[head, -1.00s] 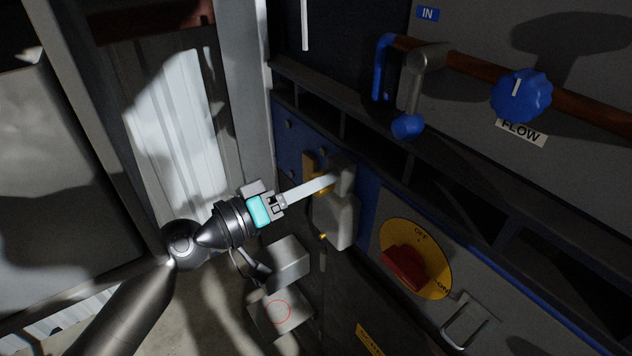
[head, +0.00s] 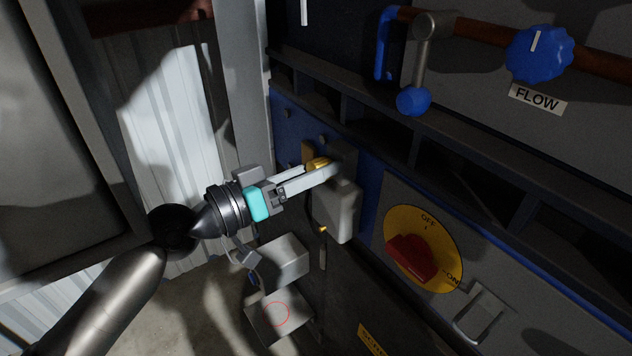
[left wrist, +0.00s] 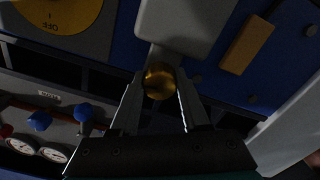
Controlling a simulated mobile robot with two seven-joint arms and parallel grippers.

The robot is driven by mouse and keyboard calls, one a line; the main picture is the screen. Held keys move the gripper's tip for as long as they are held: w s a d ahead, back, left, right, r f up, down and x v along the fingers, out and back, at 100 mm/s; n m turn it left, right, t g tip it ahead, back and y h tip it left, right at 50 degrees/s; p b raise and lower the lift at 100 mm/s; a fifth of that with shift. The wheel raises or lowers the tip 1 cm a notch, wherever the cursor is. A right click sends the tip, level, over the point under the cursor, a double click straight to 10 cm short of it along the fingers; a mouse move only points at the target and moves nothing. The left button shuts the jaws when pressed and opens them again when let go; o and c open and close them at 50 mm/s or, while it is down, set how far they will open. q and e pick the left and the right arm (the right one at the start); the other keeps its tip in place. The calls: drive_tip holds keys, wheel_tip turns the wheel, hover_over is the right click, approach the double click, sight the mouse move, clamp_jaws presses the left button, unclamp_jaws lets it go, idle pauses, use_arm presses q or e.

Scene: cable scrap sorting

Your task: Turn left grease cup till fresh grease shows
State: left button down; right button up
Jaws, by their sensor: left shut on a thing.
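The brass grease cup (head: 318,163) sits at the grey housing on the blue panel, partly hidden by my fingers in the head view. In the left wrist view the round brass cup (left wrist: 159,80) lies between my two fingertips. My left gripper (head: 325,172) is shut on it, with one finger on each side. In the left wrist view the gripper (left wrist: 160,88) covers the cup's sides. The grey housing (head: 342,210) stands right beside the cup. I cannot make out any grease around the cup. My right gripper is not in view.
A tan block (head: 308,152) is fixed on the blue panel close to the cup. A red switch (head: 410,258) on a yellow disc, a metal handle (head: 480,313), a blue-knobbed lever (head: 414,101) and a blue FLOW knob (head: 539,53) are to the right. Grey boxes (head: 279,260) stand below my wrist.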

use_arm(q)
drive_tip(key=m+b, duration=0.2)
drive_tip(key=m, duration=0.1)
drive_tip(key=shift+f, duration=0.15)
drive_tip(key=m+b, duration=0.2)
drive_tip(key=shift+m, duration=0.8)
drive_tip(key=shift+m+b, duration=0.45)
drive_tip(key=shift+m, duration=0.35)
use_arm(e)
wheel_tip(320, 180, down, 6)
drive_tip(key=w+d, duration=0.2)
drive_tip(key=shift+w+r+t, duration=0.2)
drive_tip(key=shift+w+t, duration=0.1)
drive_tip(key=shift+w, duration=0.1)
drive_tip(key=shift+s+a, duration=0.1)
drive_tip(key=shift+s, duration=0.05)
use_arm(q)
drive_tip(key=c, duration=0.7)
unclamp_jaws()
drive_tip(key=shift+o, duration=0.2)
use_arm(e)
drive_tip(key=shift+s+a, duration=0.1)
